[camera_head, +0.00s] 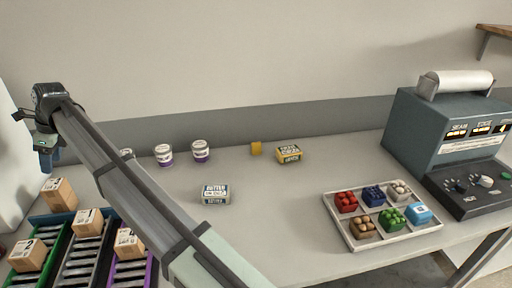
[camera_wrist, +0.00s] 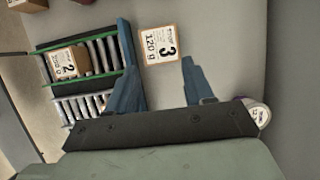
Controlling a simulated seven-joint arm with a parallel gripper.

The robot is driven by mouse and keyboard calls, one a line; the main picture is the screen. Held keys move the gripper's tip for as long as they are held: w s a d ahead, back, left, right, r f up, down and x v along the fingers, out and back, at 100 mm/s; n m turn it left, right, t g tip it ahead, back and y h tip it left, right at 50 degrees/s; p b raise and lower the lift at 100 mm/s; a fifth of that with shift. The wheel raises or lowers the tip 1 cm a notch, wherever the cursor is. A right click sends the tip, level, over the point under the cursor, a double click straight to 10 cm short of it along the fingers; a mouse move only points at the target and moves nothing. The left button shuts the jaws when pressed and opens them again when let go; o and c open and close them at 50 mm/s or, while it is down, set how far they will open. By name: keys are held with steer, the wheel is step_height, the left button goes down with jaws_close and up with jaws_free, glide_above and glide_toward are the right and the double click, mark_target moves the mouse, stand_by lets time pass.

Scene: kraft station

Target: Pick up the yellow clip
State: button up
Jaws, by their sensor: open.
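A small yellow block-like thing (camera_head: 256,148), which looks like the yellow clip, stands at the back of the table in the head view. It is just left of a yellow and dark labelled box (camera_head: 289,154). My gripper (camera_head: 46,158) is far to the left, raised above the table and pointing down. In the wrist view my gripper (camera_wrist: 156,42) has its two blue fingers apart with nothing held. A cardboard box marked 3 (camera_wrist: 159,46) shows below and between the fingers. The yellow clip is not in the wrist view.
Cardboard boxes (camera_head: 88,222) sit on and beside roller lanes (camera_head: 83,262) at front left. White and purple tubs (camera_head: 200,151) stand at the back, a labelled box (camera_head: 216,194) mid-table. A compartment tray (camera_head: 343,225) and a grey machine (camera_head: 440,135) are at right. Table centre-right is clear.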

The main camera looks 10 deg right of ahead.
steer(key=w+d+h, duration=0.1)
steer(key=w+d, duration=0.4)
steer(key=d, duration=0.3)
steer(key=w+d, duration=0.5)
steer(key=d, duration=0.4)
steer(key=n+h, duration=0.1)
steer(key=h, duration=0.2)
glide_above(256, 143)
steer(key=f, duration=1)
steer(key=shift+s, duration=0.3)
steer(key=shift+w+f, duration=0.15)
steer(key=shift+f, duration=1.35)
steer(key=shift+w+f, duration=0.15)
steer(key=shift+f, duration=1.3)
steer(key=shift+c, duration=0.2)
jaws_close()
